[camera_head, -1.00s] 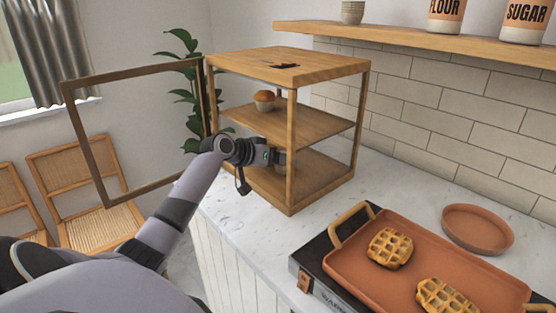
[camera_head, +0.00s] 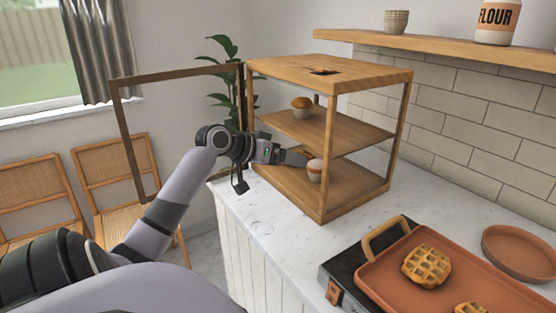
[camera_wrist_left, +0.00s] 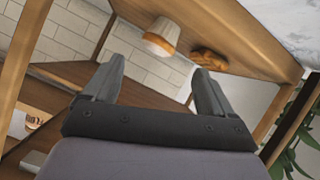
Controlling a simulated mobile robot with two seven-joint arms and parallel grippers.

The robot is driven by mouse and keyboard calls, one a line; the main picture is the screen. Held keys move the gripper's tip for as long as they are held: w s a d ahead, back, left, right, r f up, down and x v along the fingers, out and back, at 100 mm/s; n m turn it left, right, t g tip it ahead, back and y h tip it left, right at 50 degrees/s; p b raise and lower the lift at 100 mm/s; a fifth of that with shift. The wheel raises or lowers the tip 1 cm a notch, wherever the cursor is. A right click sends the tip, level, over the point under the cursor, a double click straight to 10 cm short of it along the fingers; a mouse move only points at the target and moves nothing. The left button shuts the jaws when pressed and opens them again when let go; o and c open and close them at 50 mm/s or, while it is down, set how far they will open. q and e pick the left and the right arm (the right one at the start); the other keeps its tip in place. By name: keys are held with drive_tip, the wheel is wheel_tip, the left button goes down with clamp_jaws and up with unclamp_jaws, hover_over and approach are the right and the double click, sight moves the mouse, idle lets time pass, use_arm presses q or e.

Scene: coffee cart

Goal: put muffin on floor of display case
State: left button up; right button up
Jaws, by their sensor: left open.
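A muffin (camera_head: 315,171) in a pale wrapper stands on the floor of the wooden display case (camera_head: 326,200), near its front right post. My left gripper (camera_head: 300,158) is open, with its fingers inside the case just left of this muffin. In the left wrist view, the open fingers (camera_wrist_left: 160,72) have empty space between them, and a muffin (camera_wrist_left: 160,37) shows beyond the tips, apart from them. Another muffin (camera_head: 302,106) stands on the middle shelf (camera_head: 335,133). The right gripper is not in view.
The case door (camera_head: 130,140) stands open at the left. A brown pastry (camera_wrist_left: 208,58) lies deeper in the case, partly hidden. A warming tray (camera_head: 390,285) with waffles (camera_head: 426,266) and a round plate (camera_head: 520,250) occupy the counter at the right. The counter before the case is clear.

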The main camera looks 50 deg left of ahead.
use_arm(q)
drive_tip(key=shift+v, duration=1.1)
